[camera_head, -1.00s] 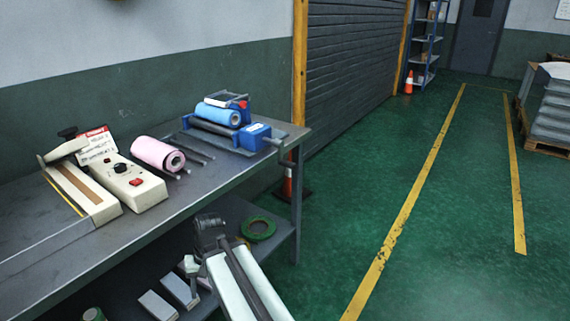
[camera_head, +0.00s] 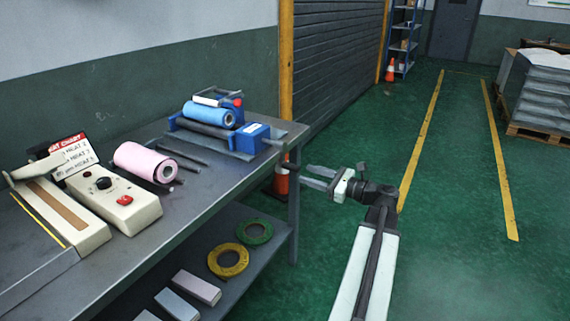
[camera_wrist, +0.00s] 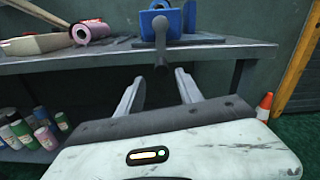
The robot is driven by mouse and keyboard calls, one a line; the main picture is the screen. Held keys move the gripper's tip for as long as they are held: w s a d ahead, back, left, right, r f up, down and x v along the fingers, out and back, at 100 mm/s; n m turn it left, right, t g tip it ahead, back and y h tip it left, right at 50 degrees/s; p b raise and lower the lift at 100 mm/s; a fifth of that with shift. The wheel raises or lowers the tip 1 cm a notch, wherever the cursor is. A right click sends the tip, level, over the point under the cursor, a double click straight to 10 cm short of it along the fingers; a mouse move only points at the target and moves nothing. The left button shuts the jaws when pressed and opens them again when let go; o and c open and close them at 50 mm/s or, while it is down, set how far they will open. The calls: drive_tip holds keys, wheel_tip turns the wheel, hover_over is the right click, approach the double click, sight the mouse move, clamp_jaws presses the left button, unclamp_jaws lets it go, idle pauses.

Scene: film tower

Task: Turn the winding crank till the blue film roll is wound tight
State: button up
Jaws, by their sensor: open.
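The blue film roll (camera_head: 209,114) lies on a winder at the far right end of the bench. The winder has a blue end block (camera_head: 253,136), also in the wrist view (camera_wrist: 176,20). The winding crank (camera_head: 287,163) juts from that block past the bench's right edge. In the wrist view the crank (camera_wrist: 160,44) hangs downward, roughly centred ahead of my jaws. How tightly the film is wound cannot be told.
A pink roll (camera_head: 146,161) and a cream heat sealer (camera_head: 110,197) stand on the bench (camera_head: 215,182). Tape rings (camera_head: 228,260) and boxes lie on the lower shelf. An orange cone (camera_head: 282,182) stands behind the bench's right end. Open green floor lies to the right.

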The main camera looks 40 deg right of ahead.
sight(289, 167)
drive_tip(key=shift+w+a+r, duration=0.1)
drive_tip(key=shift+w, duration=0.45)
drive_tip(key=x, duration=0.7)
drive_tip(key=shift+w, duration=0.15)
clamp_jaws()
idle(0.9)
